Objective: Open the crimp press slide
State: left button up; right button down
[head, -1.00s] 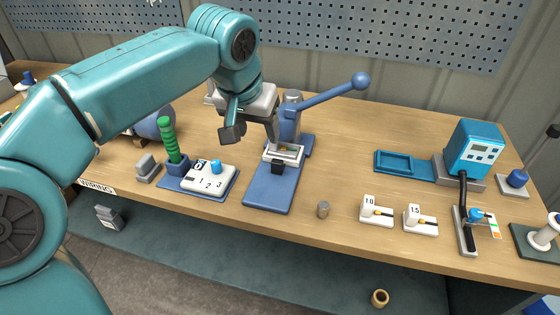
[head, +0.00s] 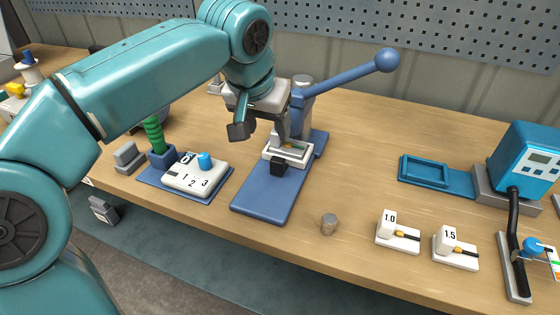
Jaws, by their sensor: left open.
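The crimp press (head: 266,198) has a blue base on the bench, a grey column and a long blue lever (head: 345,76) raised to the upper right with a ball end. Its slide (head: 287,153) is a pale tray with a black block handle (head: 278,167) at the front; a small brass-coloured piece shows inside it. My left gripper (head: 258,133) is open and hangs just behind and to the left of the slide, its fingers apart, with nothing seen between them. It partly hides the press head. Whether a finger touches the press I cannot tell. My right gripper is not in view.
Left of the press stand a white 1-2-3 selector box (head: 196,176) with a blue knob and a green handle (head: 154,135). To the right are a small grey cylinder (head: 328,224), blocks marked 1.0 (head: 392,232) and 1.5 (head: 450,249), and a blue tray (head: 424,168). Bench between is clear.

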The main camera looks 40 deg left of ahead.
aim_at(277, 159)
pick_arm(q)
jog(key=b+x, duration=0.2)
jog(key=x, duration=1)
jog(key=shift+s+b, duration=0.1)
jog(key=shift+b, duration=0.2)
jog(key=shift+x, duration=0.85)
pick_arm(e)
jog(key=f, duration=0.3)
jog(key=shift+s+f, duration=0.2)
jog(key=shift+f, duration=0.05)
